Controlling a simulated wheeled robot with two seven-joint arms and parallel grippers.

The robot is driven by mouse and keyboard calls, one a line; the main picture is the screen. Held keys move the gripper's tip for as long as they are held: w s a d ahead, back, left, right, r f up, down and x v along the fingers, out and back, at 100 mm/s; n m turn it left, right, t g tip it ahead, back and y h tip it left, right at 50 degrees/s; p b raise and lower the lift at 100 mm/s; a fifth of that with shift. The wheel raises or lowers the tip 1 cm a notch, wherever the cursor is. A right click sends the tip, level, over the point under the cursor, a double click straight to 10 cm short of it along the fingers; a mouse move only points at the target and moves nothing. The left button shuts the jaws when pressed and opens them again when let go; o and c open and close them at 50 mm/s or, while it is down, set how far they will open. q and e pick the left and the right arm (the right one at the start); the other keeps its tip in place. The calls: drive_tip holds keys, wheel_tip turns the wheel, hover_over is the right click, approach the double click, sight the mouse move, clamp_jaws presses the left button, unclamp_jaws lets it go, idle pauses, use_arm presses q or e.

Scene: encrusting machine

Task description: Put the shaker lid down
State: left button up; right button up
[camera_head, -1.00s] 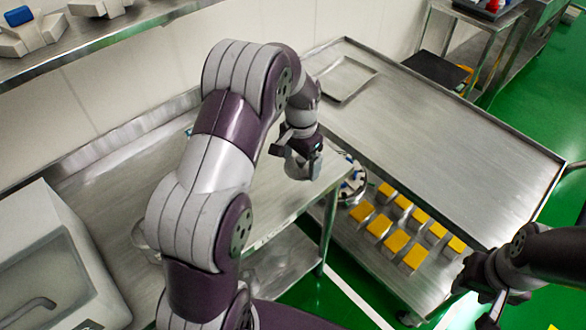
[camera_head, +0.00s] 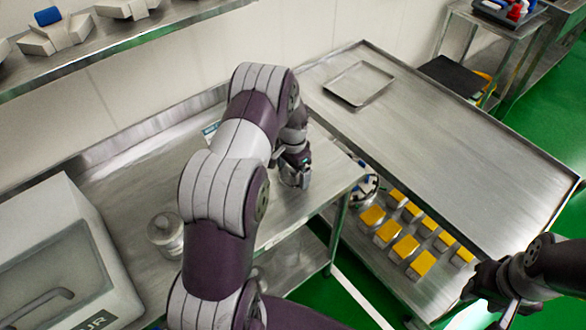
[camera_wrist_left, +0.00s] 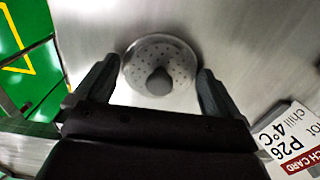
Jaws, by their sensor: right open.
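The shaker lid (camera_wrist_left: 160,66) is a round perforated metal disc with a dark central knob. In the left wrist view it lies between the two fingers of my left gripper (camera_wrist_left: 160,68), close to both fingertips. Whether the fingers touch the rim is not clear. In the head view my left gripper (camera_head: 296,176) is low over the right end of the left steel table (camera_head: 285,212), and the lid is hardly visible there. My right gripper (camera_head: 500,305) is open and empty at the lower right.
A round metal container (camera_head: 165,235) stands on the left table beside a white machine (camera_head: 60,260). A printed label (camera_wrist_left: 295,140) lies right of the lid. The right table (camera_head: 440,140) is mostly bare, with a shallow tray (camera_head: 358,84); yellow-topped blocks (camera_head: 405,246) sit below it.

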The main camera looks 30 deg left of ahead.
use_arm(q)
drive_tip(key=shift+w+r, duration=0.1)
drive_tip(key=shift+r, duration=0.55)
wheel_tip(320, 180, up, 11)
drive_tip(key=b, duration=0.2)
drive_tip(key=s+d+r+n, duration=0.1)
drive_tip(key=s+d+n, duration=0.1)
drive_tip(key=s+d, duration=0.4)
drive_tip(key=s+d+r+n+t, duration=0.1)
drive_tip(key=s+d, duration=0.5)
drive_tip(key=s, duration=0.7)
drive_tip(key=shift+s+n, duration=0.3)
drive_tip(key=shift+n, duration=0.3)
drive_tip(key=shift+s+d, duration=0.1)
drive_tip(key=shift+d, duration=0.05)
